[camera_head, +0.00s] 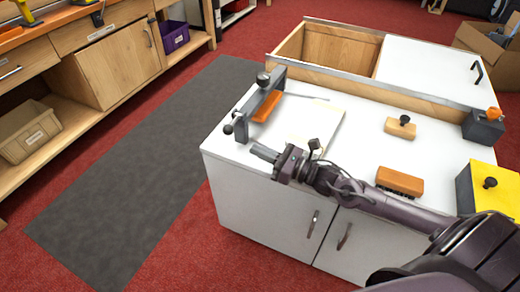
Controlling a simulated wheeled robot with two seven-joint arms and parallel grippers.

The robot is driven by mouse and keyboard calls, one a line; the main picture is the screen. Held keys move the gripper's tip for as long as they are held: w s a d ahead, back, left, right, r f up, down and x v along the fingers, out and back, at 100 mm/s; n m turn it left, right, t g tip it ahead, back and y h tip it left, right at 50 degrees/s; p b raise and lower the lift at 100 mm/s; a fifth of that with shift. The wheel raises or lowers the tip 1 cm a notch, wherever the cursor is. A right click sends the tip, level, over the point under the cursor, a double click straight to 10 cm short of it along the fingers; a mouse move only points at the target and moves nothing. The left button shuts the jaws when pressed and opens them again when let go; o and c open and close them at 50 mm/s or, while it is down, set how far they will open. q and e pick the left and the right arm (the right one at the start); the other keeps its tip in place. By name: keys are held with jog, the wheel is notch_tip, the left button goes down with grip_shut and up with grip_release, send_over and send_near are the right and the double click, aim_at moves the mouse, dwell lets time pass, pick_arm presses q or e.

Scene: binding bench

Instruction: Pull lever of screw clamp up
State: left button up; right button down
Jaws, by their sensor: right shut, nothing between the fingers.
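The screw clamp (257,104) is a dark grey bar frame at the left end of the white bench top. My right gripper (256,149) is shut and empty, just in front of the clamp's near end, near the bench's front left edge. It appears apart from the clamp. My left gripper is not in view.
An orange-brown block (267,107) lies against the clamp. A pale sheet or board (318,122) lies right of it. A wooden block with a knob (400,128), a brush (400,181) and a yellow box (490,188) are further right. Grey mat (130,170) on the floor is clear.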

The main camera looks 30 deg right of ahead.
aim_at(229, 133)
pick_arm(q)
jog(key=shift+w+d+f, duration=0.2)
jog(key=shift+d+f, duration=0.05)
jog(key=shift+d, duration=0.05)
pick_arm(e)
jog(key=x, duration=0.7)
jog(key=shift+w+f, duration=0.1)
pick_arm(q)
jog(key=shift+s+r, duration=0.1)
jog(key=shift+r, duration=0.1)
pick_arm(e)
jog(key=shift+a, duration=0.1)
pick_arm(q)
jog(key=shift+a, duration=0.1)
pick_arm(e)
jog(key=shift+r+m, duration=0.25)
jog(key=shift+m, duration=0.05)
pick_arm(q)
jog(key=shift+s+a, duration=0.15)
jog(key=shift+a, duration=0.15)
pick_arm(e)
jog(key=shift+r, duration=0.1)
jog(key=shift+m, duration=0.3)
